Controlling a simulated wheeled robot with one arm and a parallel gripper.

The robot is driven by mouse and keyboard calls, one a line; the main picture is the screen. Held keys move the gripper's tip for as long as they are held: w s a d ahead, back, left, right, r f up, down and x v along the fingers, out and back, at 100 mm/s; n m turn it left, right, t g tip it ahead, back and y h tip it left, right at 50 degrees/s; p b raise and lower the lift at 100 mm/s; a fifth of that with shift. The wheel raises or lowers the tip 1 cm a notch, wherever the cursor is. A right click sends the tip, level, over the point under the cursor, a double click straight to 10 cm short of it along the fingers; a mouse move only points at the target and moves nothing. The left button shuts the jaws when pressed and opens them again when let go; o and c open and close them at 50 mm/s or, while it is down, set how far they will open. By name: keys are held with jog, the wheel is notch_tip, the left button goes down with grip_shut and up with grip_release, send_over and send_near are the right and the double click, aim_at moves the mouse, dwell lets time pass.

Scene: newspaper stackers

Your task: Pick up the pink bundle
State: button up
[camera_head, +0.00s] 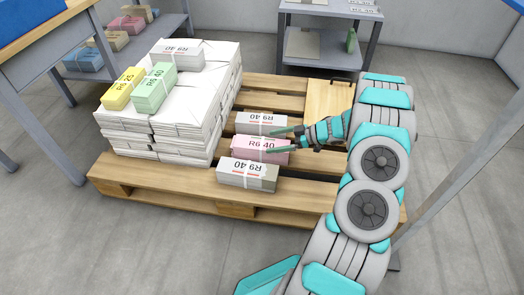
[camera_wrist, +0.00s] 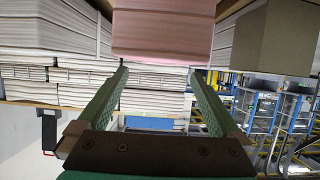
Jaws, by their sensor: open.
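The pink bundle (camera_head: 258,150), marked "R6 40", lies on the wooden pallet (camera_head: 160,193) between two grey bundles. My gripper (camera_head: 270,141) is open at its right side, with the green fingers pointing left over or beside the bundle. In the wrist view the pink bundle (camera_wrist: 163,32) fills the top middle, beyond the open green fingertips (camera_wrist: 158,75). The fingers look empty, and I cannot tell whether they touch it. The near part of the bundle stays visible in the head view.
A grey bundle (camera_head: 247,174) lies in front of the pink one and another (camera_head: 262,123) behind it. White paper stacks (camera_head: 165,131) with yellow (camera_head: 123,88), green (camera_head: 154,91) and grey (camera_head: 177,54) bundles on top stand at left. A shelf (camera_head: 327,50) stands behind the pallet.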

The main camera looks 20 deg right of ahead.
aim_at(264, 143)
jog(key=x, duration=0.2)
jog(key=b+x, duration=0.1)
jog(key=x, duration=0.1)
jog(key=shift+w+d+f, duration=0.1)
jog(key=shift+d+f, duration=0.05)
jog(key=shift+f, duration=0.3)
jog(key=shift+w+a+f, duration=0.2)
jog(key=shift+w+a, duration=0.1)
jog(key=shift+a, duration=0.15)
grip_shut()
